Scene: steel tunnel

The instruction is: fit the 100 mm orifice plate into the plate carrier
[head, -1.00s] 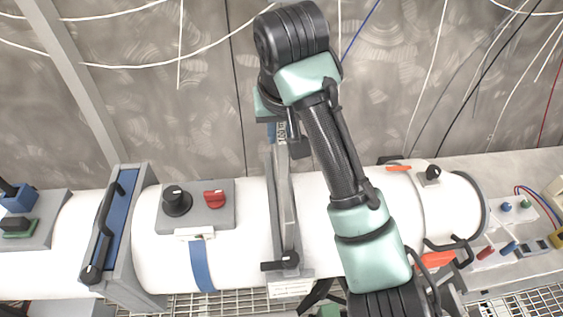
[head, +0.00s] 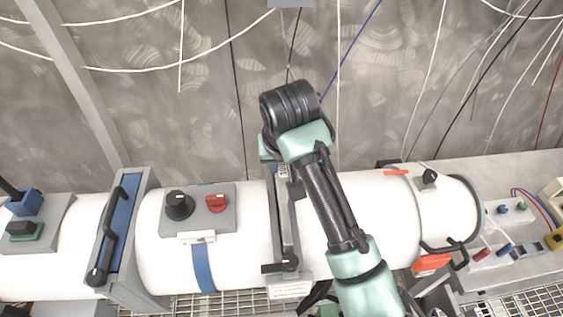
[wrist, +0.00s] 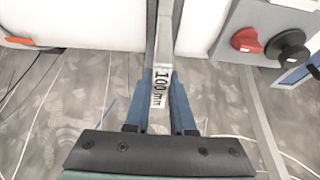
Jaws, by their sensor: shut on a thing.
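The 100 mm orifice plate shows mainly as a light tab labelled "100 mm" (wrist: 160,88) in the wrist view. My gripper (wrist: 161,76) is shut on this tab, one blue finger on each side. In the head view my wrist hides most of the gripper; the small label (head: 283,172) shows at the top of the plate carrier. The plate carrier (head: 289,235) is a narrow upright grey frame across the white pipe, with a black lever low on its front. The plate's tab lines up with the carrier's top. How deep the plate sits in it is hidden.
Left of the carrier, a grey box with a black knob (head: 179,205) and red knob (head: 216,203) sits on the white pipe (head: 240,262). A blue-faced frame with a black handle (head: 107,235) stands further left. An orange-red block (head: 431,262) lies right. Cables hang on the wall.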

